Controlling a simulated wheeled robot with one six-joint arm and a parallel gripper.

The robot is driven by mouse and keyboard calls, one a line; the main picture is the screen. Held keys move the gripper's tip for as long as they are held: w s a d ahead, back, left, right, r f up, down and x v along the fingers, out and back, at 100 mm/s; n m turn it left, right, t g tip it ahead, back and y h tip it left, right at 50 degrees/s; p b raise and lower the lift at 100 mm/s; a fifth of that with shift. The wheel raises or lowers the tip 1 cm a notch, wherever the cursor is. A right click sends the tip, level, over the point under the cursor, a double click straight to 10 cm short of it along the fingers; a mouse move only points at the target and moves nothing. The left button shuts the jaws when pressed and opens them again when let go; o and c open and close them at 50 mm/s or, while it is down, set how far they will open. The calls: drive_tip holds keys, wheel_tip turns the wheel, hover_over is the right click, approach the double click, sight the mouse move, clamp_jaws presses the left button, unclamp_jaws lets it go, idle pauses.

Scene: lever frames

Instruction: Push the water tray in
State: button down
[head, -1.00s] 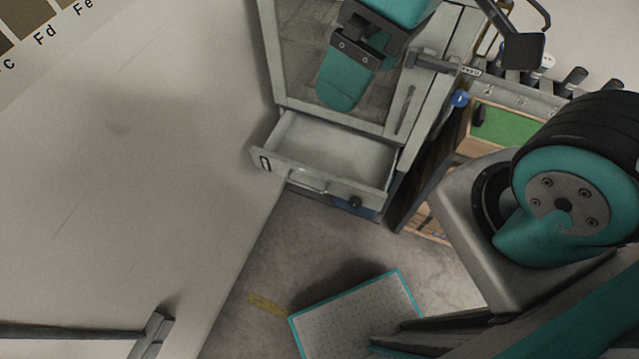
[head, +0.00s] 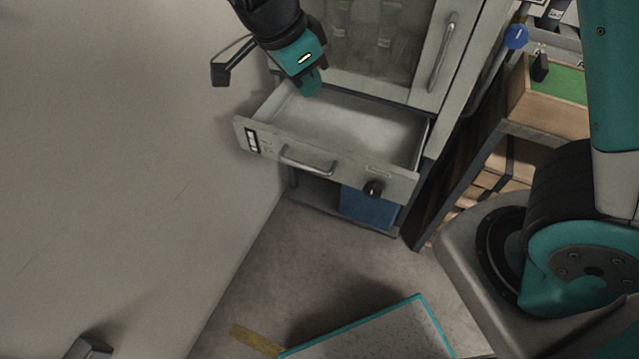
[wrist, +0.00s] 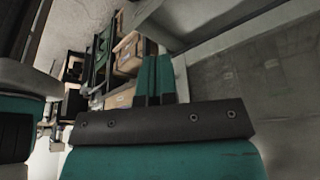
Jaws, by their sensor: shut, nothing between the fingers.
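The water tray (head: 340,128) is a pale grey drawer, pulled out from the lower part of a cabinet. It looks empty, with a bar handle (head: 307,160) and a dark round knob (head: 373,188) on its front. My gripper (head: 311,84) is shut and empty, its teal fingers pointing down at the tray's rear left, near the cabinet face. I cannot tell whether the fingertips touch the tray. In the wrist view, the closed fingers (wrist: 154,78) show beyond a dark bracket; I cannot make out the tray there.
The cabinet door (head: 375,45) above the tray has a window and a vertical handle (head: 442,52). A blue container (head: 368,207) sits beneath the tray. A wooden box with a green inside (head: 556,90) stands to the right. A pale wall closes the left side.

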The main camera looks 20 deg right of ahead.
sight(330, 163)
wheel_tip(330, 163, down, 16)
drive_tip(key=w+a+m+h+b, duration=0.3)
drive_tip(key=m+b, duration=0.6)
drive_tip(key=shift+m, duration=0.3)
drive_tip(key=x, duration=0.5)
drive_tip(key=b+x, duration=0.1)
drive_tip(key=x, duration=0.4)
drive_tip(key=shift+d+r, duration=0.2)
drive_tip(key=shift+d, duration=0.15)
